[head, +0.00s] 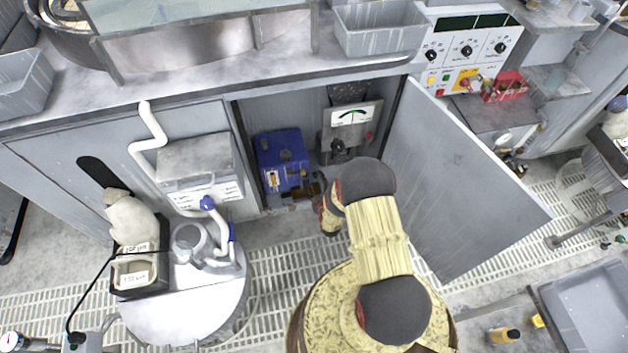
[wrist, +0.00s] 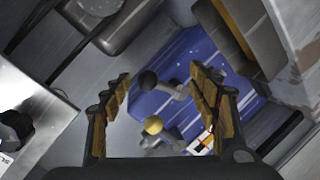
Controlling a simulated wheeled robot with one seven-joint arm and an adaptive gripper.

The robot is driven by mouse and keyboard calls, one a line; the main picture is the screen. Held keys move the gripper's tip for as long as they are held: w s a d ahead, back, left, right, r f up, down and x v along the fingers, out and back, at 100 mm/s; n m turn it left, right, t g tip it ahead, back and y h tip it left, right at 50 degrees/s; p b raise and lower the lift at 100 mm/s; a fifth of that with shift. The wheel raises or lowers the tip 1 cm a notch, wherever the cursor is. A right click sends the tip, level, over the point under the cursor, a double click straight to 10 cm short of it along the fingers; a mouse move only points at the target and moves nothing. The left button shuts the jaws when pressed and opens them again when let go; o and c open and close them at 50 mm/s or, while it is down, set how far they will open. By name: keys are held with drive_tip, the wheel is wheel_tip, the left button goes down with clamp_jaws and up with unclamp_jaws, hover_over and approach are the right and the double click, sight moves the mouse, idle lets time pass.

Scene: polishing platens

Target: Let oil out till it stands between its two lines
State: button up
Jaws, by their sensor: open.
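A blue pump housing (head: 283,157) stands on the floor of the open cabinet; it also shows beyond my fingers in the wrist view (wrist: 175,62). A small white, yellow and red patch, perhaps the sight glass (head: 272,180), is on its front. In the wrist view this patch (wrist: 207,138) is partly behind the right finger, and no oil level can be read. A black-knobbed lever (wrist: 149,80) and a yellow-knobbed lever (wrist: 154,125) appear between my fingers. My gripper (wrist: 161,78) is open and empty, close to the levers; no contact is visible.
The cabinet door (head: 455,165) stands open on the right. A gauge box (head: 351,117) hangs right of the pump. A grey box (head: 195,165) and a white drum (head: 190,305) with hoses stand left. Slatted grating (head: 275,250) covers the floor.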

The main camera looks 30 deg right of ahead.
drive_tip(key=shift+b+x, duration=0.4)
drive_tip(key=shift+x, duration=1)
drive_tip(key=shift+c, duration=0.8)
drive_tip(key=c, duration=1)
